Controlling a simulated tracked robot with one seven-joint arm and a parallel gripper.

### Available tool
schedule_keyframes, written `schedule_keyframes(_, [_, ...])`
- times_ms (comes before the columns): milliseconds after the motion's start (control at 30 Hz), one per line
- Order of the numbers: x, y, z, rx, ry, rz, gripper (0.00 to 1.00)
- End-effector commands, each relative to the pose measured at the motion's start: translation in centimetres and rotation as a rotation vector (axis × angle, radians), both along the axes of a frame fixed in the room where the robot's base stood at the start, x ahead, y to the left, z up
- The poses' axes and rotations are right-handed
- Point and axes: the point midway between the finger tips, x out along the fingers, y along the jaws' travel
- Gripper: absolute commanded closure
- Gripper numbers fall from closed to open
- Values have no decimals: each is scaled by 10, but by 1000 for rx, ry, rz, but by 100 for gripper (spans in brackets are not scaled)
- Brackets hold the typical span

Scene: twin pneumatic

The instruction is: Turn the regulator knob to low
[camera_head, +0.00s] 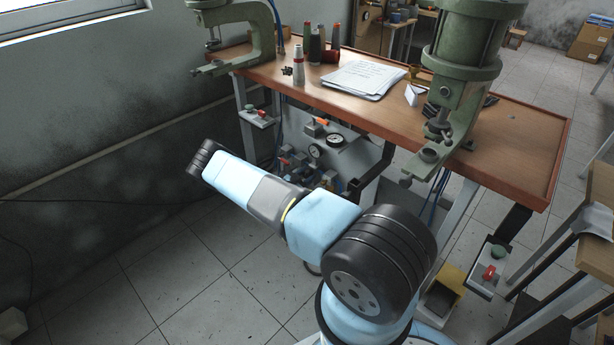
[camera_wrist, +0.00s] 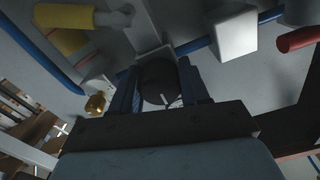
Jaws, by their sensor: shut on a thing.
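In the wrist view, the regulator knob (camera_wrist: 158,76) is a dark round knob with a small pale mark on its face. My gripper (camera_wrist: 162,92) has one finger on each side of it and is shut on it. The knob sits in front of a grey panel. In the head view, my arm crosses the middle of the picture, and my gripper and the knob cannot be made out there. The pneumatic panel (camera_head: 352,150) with round gauges (camera_head: 335,140) shows under the bench, partly hidden by my arm.
In the wrist view, a yellow cylinder (camera_wrist: 62,16), a white block (camera_wrist: 234,36), a red part (camera_wrist: 298,40), a brass fitting (camera_wrist: 95,104) and blue tubes surround the knob closely. In the head view, the wooden bench (camera_head: 520,140) carries two green presses (camera_head: 466,65) and papers (camera_head: 360,78).

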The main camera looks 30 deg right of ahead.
Motion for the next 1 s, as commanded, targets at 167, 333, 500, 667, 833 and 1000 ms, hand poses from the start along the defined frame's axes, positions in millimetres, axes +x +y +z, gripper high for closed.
schedule_keyframes(167, [2,5,-5,12,5,10,85])
schedule_keyframes(333, [2,6,-5,12,5,10,85])
schedule_keyframes(500, [1,5,-4,10,5,7,40])
schedule_keyframes(667, [0,3,-3,6,3,4,31])
schedule_keyframes(833, [0,2,-2,4,3,2,31])
schedule_keyframes(1000, [-3,14,-2,3,3,3,31])
